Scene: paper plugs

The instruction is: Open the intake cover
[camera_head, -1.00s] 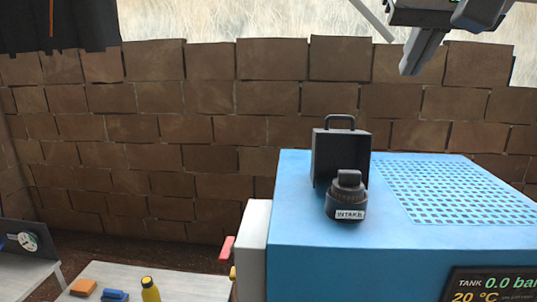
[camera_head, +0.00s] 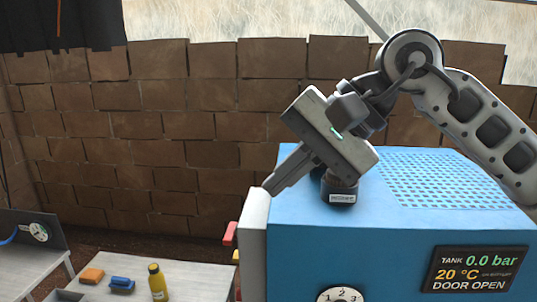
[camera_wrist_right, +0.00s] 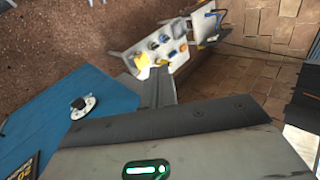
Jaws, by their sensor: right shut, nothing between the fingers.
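The black round intake fitting (camera_head: 341,194), with a small white label on its front, sits on top of the blue machine (camera_head: 300,235). Its upper part is hidden behind my right gripper. The black boxy part with a handle behind the fitting is hidden now, so I cannot tell its state. My right gripper (camera_head: 268,188) slants down to the left in front of the fitting. Its fingers are together and empty, tips near the top left edge of the machine. In the right wrist view, the shut fingers (camera_wrist_right: 158,85) point away from the camera. My left gripper is not in view.
A grey-white panel (camera_head: 253,245) stands at the machine's left side. A display (camera_head: 475,269) on its front reads DOOR OPEN, with a numbered dial (camera_head: 342,295) beside it. A low table (camera_head: 190,275) holds a yellow bottle (camera_head: 157,283) and small blocks. A brick wall (camera_head: 150,130) stands behind.

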